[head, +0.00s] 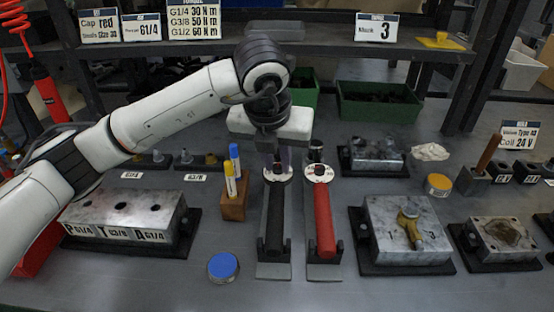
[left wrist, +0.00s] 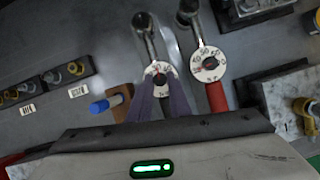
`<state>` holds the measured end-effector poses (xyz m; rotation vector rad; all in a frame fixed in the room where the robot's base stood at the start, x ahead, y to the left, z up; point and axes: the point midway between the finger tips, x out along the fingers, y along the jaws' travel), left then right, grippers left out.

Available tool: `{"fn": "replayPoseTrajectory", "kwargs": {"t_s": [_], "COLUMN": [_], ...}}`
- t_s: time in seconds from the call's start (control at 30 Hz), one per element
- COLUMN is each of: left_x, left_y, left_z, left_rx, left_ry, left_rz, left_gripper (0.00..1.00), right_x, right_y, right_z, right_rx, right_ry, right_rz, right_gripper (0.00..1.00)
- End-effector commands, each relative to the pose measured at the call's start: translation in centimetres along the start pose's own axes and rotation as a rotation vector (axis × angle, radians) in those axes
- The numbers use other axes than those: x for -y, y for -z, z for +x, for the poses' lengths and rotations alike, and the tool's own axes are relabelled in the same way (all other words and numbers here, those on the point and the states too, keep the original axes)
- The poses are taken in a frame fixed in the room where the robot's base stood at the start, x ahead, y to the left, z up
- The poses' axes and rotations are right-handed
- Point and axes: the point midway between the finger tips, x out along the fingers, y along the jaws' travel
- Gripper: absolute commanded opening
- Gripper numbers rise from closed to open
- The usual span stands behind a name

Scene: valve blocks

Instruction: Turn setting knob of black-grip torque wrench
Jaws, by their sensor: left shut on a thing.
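The black-grip torque wrench (head: 275,222) lies in its cradle at the middle of the table, handle toward me. Its white setting knob with a numbered dial (head: 280,174) is at the far end of the grip, under my left gripper (head: 276,160). In the left wrist view, the fingers of my left gripper (left wrist: 161,88) are closed on the setting knob (left wrist: 160,69), and its dial shows between them. The red-grip torque wrench (head: 323,218) lies parallel on the right; its dial also shows in the left wrist view (left wrist: 208,64). My right gripper is in neither view.
A wooden holder (head: 234,205) with blue and yellow markers stands left of the wrench. A blue-lidded tin (head: 223,266) is in front. Valve blocks (head: 125,215) and (head: 405,228) flank the wrenches. A shelf with sign cards and green bins (head: 380,103) are behind.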

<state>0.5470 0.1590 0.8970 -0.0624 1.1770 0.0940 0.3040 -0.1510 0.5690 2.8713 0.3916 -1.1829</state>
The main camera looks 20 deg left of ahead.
Motion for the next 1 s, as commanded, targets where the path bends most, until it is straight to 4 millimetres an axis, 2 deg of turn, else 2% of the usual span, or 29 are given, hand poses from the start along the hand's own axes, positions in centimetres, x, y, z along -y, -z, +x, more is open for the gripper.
{"fn": "replayPoseTrajectory", "kwargs": {"t_s": [0.07,0.1,0.2,0.57,0.67,1.0], "left_x": [0.0,0.0,0.0,0.0,0.1,0.0], "left_y": [-0.1,-0.1,-0.1,-0.1,-0.2,-0.1], "left_z": [-0.1,-0.1,-0.1,-0.5,-1.8,-8.3], "left_rx": [0.001,0.001,0.001,0.002,0.005,0.005], "left_ry": [0.001,0.001,0.001,0.001,0.003,0.002], "left_rz": [0.0,0.0,0.0,0.0,0.0,0.002], "left_gripper": [0.0,0.21,0.36,0.36,0.36,0.36], "right_x": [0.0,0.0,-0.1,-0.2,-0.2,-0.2], "right_y": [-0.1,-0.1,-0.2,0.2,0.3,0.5], "right_z": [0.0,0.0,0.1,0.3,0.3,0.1], "right_rx": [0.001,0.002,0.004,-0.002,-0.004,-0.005], "right_ry": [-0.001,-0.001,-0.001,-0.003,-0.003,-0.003], "right_rz": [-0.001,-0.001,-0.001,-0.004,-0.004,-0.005], "right_gripper": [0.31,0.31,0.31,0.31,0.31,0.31]}}
